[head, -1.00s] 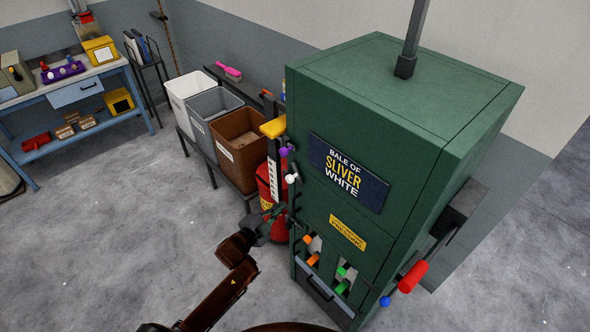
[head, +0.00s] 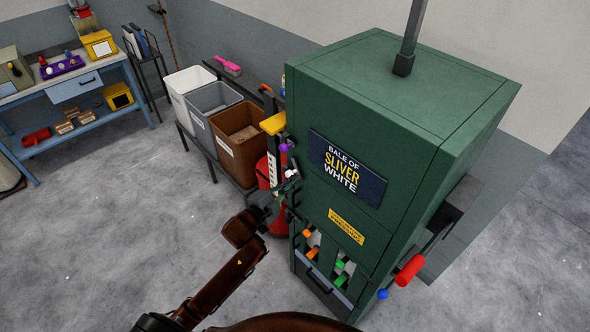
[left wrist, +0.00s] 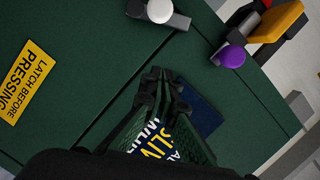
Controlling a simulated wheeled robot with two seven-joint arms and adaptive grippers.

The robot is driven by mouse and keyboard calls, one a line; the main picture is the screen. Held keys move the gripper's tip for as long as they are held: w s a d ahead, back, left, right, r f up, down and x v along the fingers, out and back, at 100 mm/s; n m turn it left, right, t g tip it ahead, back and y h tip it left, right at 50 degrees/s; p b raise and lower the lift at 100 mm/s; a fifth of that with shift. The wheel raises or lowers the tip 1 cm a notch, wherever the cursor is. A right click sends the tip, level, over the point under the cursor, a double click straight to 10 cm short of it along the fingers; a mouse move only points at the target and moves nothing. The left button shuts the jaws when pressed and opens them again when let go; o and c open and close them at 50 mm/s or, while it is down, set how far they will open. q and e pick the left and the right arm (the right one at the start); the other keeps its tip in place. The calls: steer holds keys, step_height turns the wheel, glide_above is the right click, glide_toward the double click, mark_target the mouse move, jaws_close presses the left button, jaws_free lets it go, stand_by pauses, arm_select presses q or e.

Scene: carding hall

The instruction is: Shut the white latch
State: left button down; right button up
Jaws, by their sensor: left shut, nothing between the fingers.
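The white latch has a white knob (head: 291,173) on a dark bar at the left front edge of the green press (head: 405,125). In the left wrist view the white knob (left wrist: 160,10) is at the top, with a grey end beside it. My left gripper (head: 287,187) is close below the knob in the head view. In the left wrist view its fingertips (left wrist: 158,72) are together and empty, in front of the press face and apart from the knob. Part of the latch bar is hidden behind the gripper. My right gripper is not in view.
A purple knob (head: 285,148) and a yellow block (head: 273,124) sit just above the latch. A red container (head: 263,172) stands behind my gripper, beside a brown bin (head: 237,155). A red handle (head: 410,270) projects at right. Floor is clear at left.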

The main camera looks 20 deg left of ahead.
mark_target(301, 164)
arm_select(q)
steer(key=p+x, duration=0.1)
steer(key=x, duration=0.4)
steer(key=shift+w+r, duration=0.1)
steer(key=shift+w, duration=0.25)
steer(key=shift+w+a+f, duration=0.85)
steer(key=shift+w+a, duration=0.05)
steer(key=shift+a, duration=0.1)
steer(key=shift+w+a+f+p, duration=0.1)
steer(key=shift+a+f+p, duration=0.2)
steer(key=shift+a, duration=0.2)
steer(key=shift+w, duration=0.1)
